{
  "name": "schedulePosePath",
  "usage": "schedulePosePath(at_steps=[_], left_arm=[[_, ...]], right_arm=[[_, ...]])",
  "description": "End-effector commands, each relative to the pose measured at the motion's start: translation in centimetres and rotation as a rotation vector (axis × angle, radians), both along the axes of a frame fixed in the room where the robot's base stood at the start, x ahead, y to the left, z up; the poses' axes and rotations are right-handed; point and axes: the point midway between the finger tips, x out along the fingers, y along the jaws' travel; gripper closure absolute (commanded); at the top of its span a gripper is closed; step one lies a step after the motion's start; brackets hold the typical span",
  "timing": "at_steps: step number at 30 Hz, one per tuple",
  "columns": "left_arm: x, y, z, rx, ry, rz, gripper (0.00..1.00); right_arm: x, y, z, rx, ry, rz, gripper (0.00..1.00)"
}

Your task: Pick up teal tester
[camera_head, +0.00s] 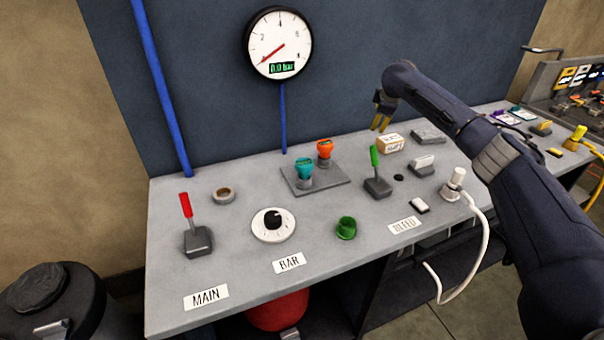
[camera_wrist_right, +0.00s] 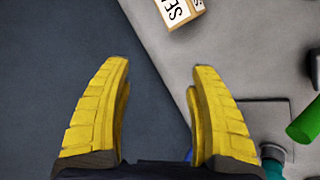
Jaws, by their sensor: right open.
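The teal tester (camera_head: 305,170) stands upright on a grey plate (camera_head: 328,183) near the middle of the bench, with an orange tester (camera_head: 324,150) beside it. In the right wrist view a bit of teal (camera_wrist_right: 272,152) shows at the lower right, mostly cut off by the frame. My right gripper (camera_head: 382,122) is above the back of the bench, to the right of the testers and apart from them. Its yellow fingers (camera_wrist_right: 160,110) are spread, with nothing between them. My left gripper is in neither view.
A green-handled lever (camera_head: 375,166) and a labelled box (camera_head: 391,144) stand right of the plate. A gauge (camera_head: 278,44) reading 0.0 bar hangs on the wall behind.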

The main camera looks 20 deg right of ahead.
Motion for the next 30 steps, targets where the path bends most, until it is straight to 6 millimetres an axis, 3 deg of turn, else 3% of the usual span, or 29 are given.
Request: schedulePosePath(at_steps=[1,3,6,9,12,16,22,30], left_arm=[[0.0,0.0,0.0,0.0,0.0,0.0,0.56],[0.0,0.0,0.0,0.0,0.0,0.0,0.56],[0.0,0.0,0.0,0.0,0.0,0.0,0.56],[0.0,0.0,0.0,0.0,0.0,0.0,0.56],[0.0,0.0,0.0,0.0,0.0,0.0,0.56],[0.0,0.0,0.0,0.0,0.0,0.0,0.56],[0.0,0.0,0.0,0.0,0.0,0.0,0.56],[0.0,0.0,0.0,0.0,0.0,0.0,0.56]], right_arm=[[-0.2,4.6,0.7,-0.02,0.063,0.122,0.4],[-1.4,10.0,1.4,-0.058,0.159,0.298,0.4],[-3.6,16.6,2.5,-0.129,0.284,0.556,0.4],[-6.1,21.7,3.7,-0.207,0.386,0.8,0.4],[-8.3,25.4,4.8,-0.285,0.467,1.009,0.4],[-10.5,28.4,5.8,-0.364,0.537,1.209,0.4],[-11.9,30.2,6.3,-0.423,0.586,1.353,0.4],[-11.7,30.0,2.4,-0.425,0.594,1.369,0.4]])
